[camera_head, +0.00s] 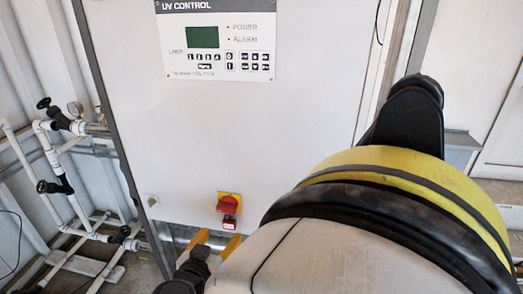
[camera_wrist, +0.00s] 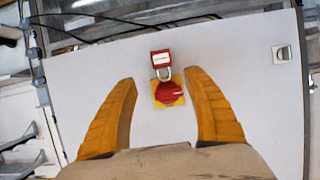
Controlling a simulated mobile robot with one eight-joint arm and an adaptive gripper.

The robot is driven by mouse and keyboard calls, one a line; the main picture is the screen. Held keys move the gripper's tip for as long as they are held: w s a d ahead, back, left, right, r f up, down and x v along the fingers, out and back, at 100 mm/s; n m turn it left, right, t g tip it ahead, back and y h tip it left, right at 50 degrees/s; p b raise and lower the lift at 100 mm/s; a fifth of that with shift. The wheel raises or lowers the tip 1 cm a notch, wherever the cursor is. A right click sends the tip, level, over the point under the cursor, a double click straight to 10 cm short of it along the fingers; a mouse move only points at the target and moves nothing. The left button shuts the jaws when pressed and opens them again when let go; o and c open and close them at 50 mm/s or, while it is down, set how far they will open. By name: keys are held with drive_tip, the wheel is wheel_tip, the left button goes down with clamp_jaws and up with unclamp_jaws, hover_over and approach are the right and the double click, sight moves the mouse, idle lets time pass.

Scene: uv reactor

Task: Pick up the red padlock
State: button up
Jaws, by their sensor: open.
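The red padlock (camera_head: 229,223) hangs below a red rotary switch (camera_head: 228,203) on a yellow plate, low on the white cabinet front. In the wrist view, which shows the cabinet upside down, the padlock (camera_wrist: 161,59) has a red body with a white label. Its metal shackle meets the red switch (camera_wrist: 168,92). My gripper (camera_wrist: 164,78) is open, with one orange finger on each side of the switch and padlock. No finger appears to touch either one. In the head view, my gripper (camera_head: 215,242) shows just below the padlock, partly hidden by my arm.
The UV control panel (camera_head: 217,45) is at the top of the white cabinet (camera_head: 240,130). White pipes with black valves (camera_head: 60,170) stand on the left. A small knob (camera_wrist: 282,53) is on the cabinet, right in the wrist view. The cabinet face around the switch is clear.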

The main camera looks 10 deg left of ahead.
sight(229, 220)
drive_tip(key=b+x, duration=0.3)
drive_tip(key=x, duration=0.6)
drive_tip(key=shift+w+a, duration=0.15)
drive_tip(key=shift+w, duration=0.05)
drive_tip(key=shift+r, duration=0.1)
clamp_jaws()
